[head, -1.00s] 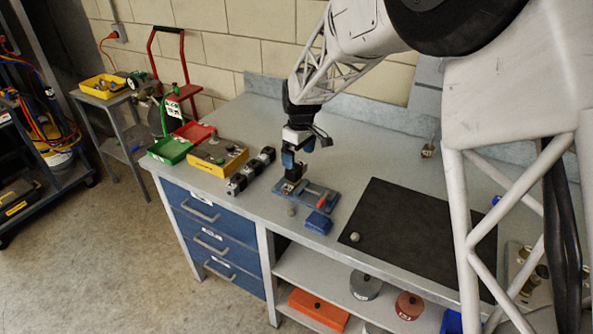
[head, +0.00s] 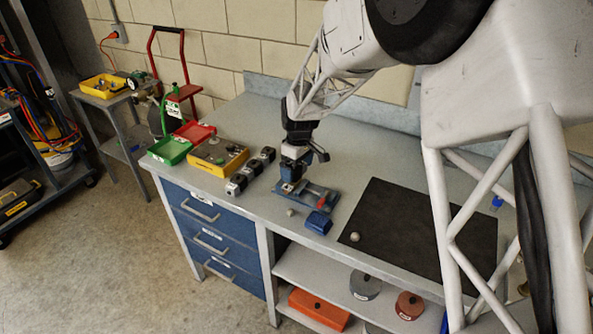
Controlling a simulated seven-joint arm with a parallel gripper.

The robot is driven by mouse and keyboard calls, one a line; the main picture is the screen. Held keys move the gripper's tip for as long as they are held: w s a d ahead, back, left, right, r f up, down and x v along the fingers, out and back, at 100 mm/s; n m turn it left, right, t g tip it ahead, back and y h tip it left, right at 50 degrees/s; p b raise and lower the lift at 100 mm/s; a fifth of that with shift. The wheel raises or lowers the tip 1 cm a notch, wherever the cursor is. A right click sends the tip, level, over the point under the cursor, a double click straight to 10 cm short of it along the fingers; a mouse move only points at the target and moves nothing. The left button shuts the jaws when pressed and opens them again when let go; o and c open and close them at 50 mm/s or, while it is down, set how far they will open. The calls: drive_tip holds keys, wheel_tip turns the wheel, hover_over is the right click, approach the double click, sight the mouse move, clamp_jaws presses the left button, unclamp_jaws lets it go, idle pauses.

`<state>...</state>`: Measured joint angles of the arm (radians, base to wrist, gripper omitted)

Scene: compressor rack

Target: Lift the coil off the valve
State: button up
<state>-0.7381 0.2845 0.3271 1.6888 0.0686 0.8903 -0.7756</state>
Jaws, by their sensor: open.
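My gripper (head: 291,171) points down, open, directly over the left end of a blue fixture (head: 312,203) on the grey bench. A small metallic and dark piece (head: 287,188), seemingly the valve with its coil, sits at that end of the fixture. The fingers hide much of it, so I cannot tell coil from valve, or whether the fingers touch it or stand around it. A red-handled part (head: 322,199) lies on the right part of the fixture.
A blue block (head: 318,222) and a small round knob (head: 290,212) lie in front of the fixture. A row of black-and-silver blocks (head: 252,170), a yellow tray (head: 217,160) and green (head: 168,151) and red (head: 196,132) bins stand left. A black mat (head: 410,225) lies right, mostly clear.

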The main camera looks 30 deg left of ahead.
drive_tip(key=shift+c, duration=0.5)
drive_tip(key=c, duration=0.8)
drive_tip(key=shift+r, duration=5)
